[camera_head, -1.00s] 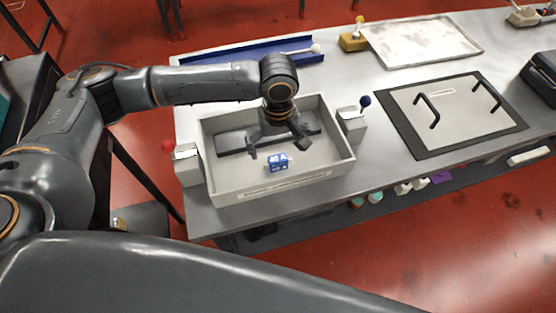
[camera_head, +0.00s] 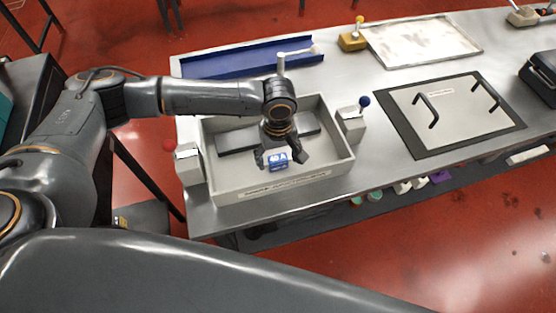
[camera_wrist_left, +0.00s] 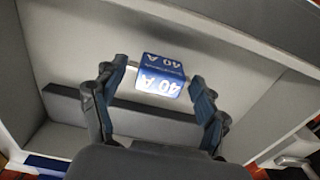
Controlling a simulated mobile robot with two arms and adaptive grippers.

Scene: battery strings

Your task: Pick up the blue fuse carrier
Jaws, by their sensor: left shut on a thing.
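The blue fuse carrier (camera_head: 277,163), a small block with white "40 A" lettering, is inside the light grey tray (camera_head: 318,180), toward its front wall. It also shows in the left wrist view (camera_wrist_left: 161,77), between the fingertips. My left gripper (camera_head: 281,157) points down into the tray and is shut on the fuse carrier, with a finger at each side. Whether the carrier touches the tray floor cannot be told. My right gripper is not in view.
A dark grey bar (camera_head: 235,139) lies in the tray behind the carrier. Posts with a red knob (camera_head: 169,146) and a blue knob (camera_head: 365,101) flank the tray. A blue channel (camera_head: 235,63) lies behind. A panel with black handles (camera_head: 455,112) is at right.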

